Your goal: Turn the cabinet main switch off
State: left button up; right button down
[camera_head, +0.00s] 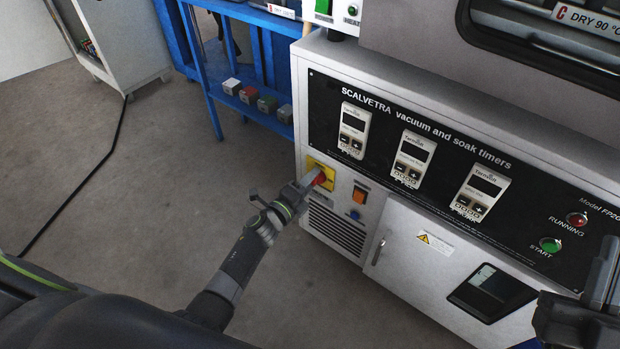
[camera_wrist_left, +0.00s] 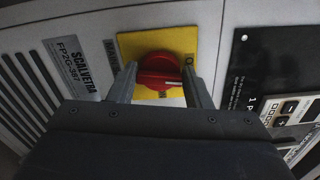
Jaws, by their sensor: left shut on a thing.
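The cabinet main switch is a red rotary knob (camera_head: 324,180) on a yellow plate (camera_head: 317,164), at the left end of the cabinet front in the head view. In the left wrist view the red knob (camera_wrist_left: 160,66) sits on its yellow plate (camera_wrist_left: 135,44), with a white mark on the knob's right part. My left gripper (camera_head: 312,182) reaches it from the lower left. Its two fingers (camera_wrist_left: 161,82) are shut on the knob, one on each side. The plate's lettering is partly hidden. My right gripper (camera_head: 600,275) shows partly at the right edge, its jaw opening unclear.
The cabinet (camera_head: 390,225) has an orange switch (camera_head: 359,195), a blue button (camera_head: 354,214) and a door handle (camera_head: 379,250) right of the knob. Above are timers (camera_head: 412,158), a red lamp (camera_head: 577,219) and a green button (camera_head: 550,244). A blue rack (camera_head: 213,115) stands behind left.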

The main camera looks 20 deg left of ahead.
pick_arm(q)
jog(key=shift+f+n+p, duration=0.1)
jog(key=shift+n+p, duration=0.35)
jog(key=shift+n, duration=0.75)
pick_arm(e)
jog(key=w+d+f+m+g+h, duration=0.1)
jog(key=w+f+m+g+h, duration=0.1)
jog(key=f, duration=0.4)
jog(key=shift+w+d+f+g, duration=0.25)
jog(key=shift+w+g, duration=0.3)
jog(key=shift+g, duration=0.85)
pick_arm(q)
jog(key=o, duration=1)
pick_arm(e)
jog(key=shift+r, duration=0.1)
pick_arm(q)
jog(key=shift+s+a, duration=0.1)
jog(key=shift+s, duration=0.05)
